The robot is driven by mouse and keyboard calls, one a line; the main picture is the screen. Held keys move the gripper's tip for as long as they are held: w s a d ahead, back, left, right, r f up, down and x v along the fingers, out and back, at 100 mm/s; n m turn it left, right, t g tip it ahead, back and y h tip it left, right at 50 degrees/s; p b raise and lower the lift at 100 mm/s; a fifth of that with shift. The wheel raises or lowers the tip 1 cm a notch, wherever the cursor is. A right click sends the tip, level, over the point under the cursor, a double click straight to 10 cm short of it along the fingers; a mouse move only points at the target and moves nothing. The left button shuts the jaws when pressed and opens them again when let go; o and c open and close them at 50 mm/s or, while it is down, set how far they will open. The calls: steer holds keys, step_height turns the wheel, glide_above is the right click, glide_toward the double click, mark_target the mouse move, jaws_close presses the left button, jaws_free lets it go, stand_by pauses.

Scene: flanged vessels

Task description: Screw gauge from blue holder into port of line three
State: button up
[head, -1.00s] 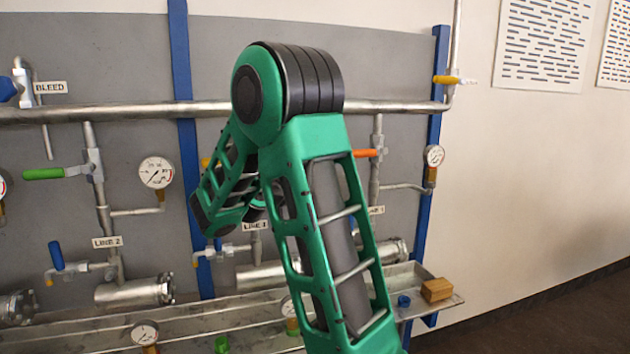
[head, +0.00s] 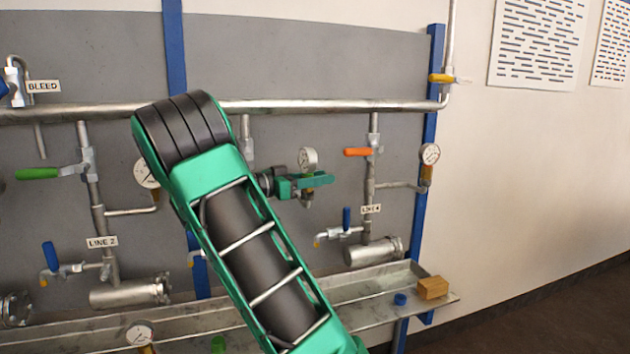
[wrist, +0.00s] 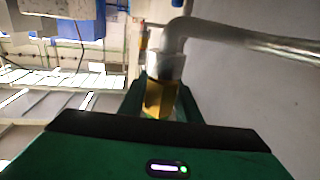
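My gripper (head: 302,184) is in front of the grey panel, to the right of the line three pipe (head: 247,142), and shut on a gauge. The gauge's round dial (head: 308,158) faces out above the green fingers. In the wrist view its brass base (wrist: 158,98) sits between the fingers, lined up with the collar of the port (wrist: 165,66) at the end of a bent grey pipe. Base and collar appear to meet; I cannot tell how far they are engaged. The blue holder (head: 400,299) on the tray looks empty. My arm hides the lower part of line three.
Line four has an orange-handled valve (head: 357,152) and its own gauge (head: 430,154) to the right. A wooden block (head: 432,288) lies beside the blue holder on the metal tray (head: 350,291). Another gauge (head: 139,334) stands at the lower left. A blue post (head: 430,130) is at the right.

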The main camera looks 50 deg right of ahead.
steer(key=shift+o, duration=1.3)
steer(key=shift+a, duration=0.1)
steer(key=v, duration=1)
steer(key=shift+w+a, duration=0.2)
steer(key=shift+a, duration=0.05)
steer(key=shift+f, duration=0.15)
steer(key=shift+c, duration=0.8)
